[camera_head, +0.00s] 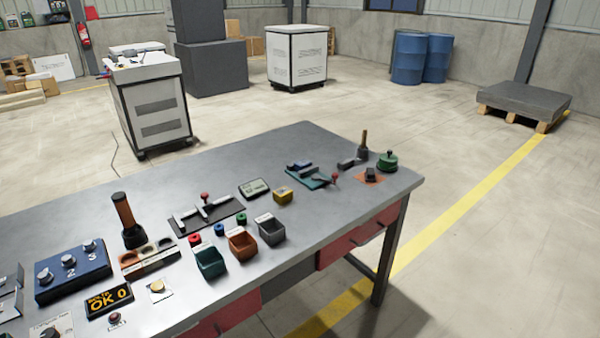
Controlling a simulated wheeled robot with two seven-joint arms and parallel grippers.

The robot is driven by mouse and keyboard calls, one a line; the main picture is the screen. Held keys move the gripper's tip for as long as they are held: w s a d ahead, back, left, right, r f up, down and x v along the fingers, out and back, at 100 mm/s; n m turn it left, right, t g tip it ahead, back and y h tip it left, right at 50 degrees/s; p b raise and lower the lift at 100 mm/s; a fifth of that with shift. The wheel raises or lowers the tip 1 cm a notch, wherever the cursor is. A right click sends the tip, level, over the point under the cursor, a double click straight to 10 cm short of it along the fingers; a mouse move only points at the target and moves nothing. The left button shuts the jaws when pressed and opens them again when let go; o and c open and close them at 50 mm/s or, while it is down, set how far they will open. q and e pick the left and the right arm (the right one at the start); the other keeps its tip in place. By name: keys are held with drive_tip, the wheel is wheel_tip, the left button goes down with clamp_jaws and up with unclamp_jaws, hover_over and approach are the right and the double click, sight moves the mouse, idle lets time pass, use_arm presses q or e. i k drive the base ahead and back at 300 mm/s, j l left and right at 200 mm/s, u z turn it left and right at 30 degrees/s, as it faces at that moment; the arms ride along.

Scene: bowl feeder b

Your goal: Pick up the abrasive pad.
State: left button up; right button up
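No thing on the workbench (300,140) can be told for certain as the abrasive pad. A small dark block (371,174) sits on a flat orange-brown square (360,180) near the bench's right end. Another small dark block (346,164) lies just left of it, by a dark upright tool with a brown handle (363,145). A green round-topped item (387,161) stands to the right. Neither of my grippers is in view.
Green (211,262), orange (243,245) and grey (271,231) bins line the front edge. A teal fixture (318,181), yellow block (283,195), display (253,188) and blue box (72,271) also stand there. The bench's back strip is clear.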

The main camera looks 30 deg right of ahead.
sight(369, 174)
drive_tip(key=z, duration=1.5)
